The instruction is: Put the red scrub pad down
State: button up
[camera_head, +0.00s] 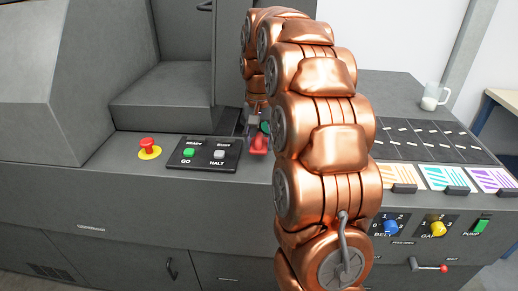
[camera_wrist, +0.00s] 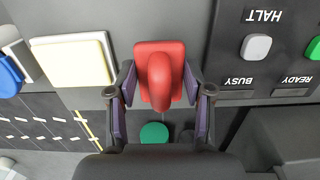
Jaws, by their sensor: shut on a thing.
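The red scrub pad (camera_wrist: 172,52) has a square base and a rounded red handle on top. My gripper (camera_wrist: 160,85) is shut on it, with one finger at each side in the wrist view. In the head view the red pad (camera_head: 258,146) shows small just left of my copper arm, over the grey machine's front ledge. My gripper (camera_head: 254,122) is partly hidden there by the arm. I cannot tell whether the pad touches the ledge.
A button panel (camera_head: 204,154) with GO and HALT lies left of the pad, beyond it a red stop button (camera_head: 148,146). A green disc (camera_wrist: 154,132) and a cream block (camera_wrist: 72,62) sit close by. A glass mug (camera_head: 433,98) stands far right.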

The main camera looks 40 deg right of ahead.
aim_at(259, 135)
jog(key=shift+f+p, duration=0.6)
jog(key=shift+f, duration=1)
jog(key=shift+f, duration=0.2)
jog(key=o, duration=1.3)
jog(key=shift+r, duration=0.15)
jog(key=shift+w+d+r+b, duration=0.1)
jog(key=shift+r+b, duration=0.55)
jog(key=shift+r, duration=1.55)
jog(key=shift+w+d+r+b, duration=0.1)
jog(key=shift+r+b, duration=0.55)
jog(key=shift+r, duration=3.2)
